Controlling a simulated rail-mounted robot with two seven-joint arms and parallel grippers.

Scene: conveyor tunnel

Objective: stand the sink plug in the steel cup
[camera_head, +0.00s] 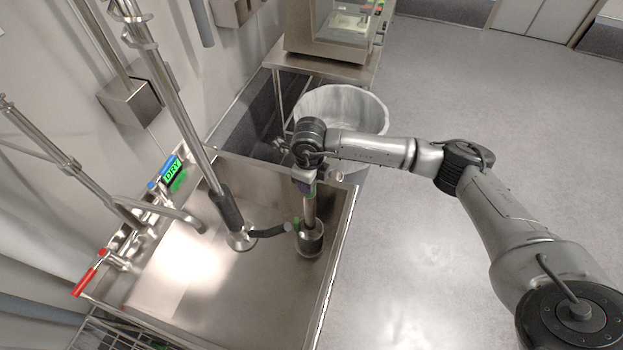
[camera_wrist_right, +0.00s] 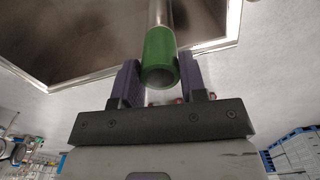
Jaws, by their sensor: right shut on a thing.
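The sink plug shows as a steel rod (camera_head: 309,208) with a green grip end, which the right wrist view shows up close (camera_wrist_right: 160,55). My right gripper (camera_head: 306,184) is shut on this green end, with a dark pad on either side of it. The rod hangs about upright over the right side of the sink. Around its lower end is a short, wide dark-grey metal cylinder (camera_head: 310,243); I cannot tell whether this is the steel cup or the plug's own foot. No other cup is clear. My left gripper is not in view.
The steel sink (camera_head: 215,290) has a raised rim and a clear floor at the front. A spray head (camera_head: 240,238) hangs on a pipe left of the plug. A faucet (camera_head: 180,215) and red-handled valve (camera_head: 86,281) are at left. A pale bin (camera_head: 368,115) stands behind.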

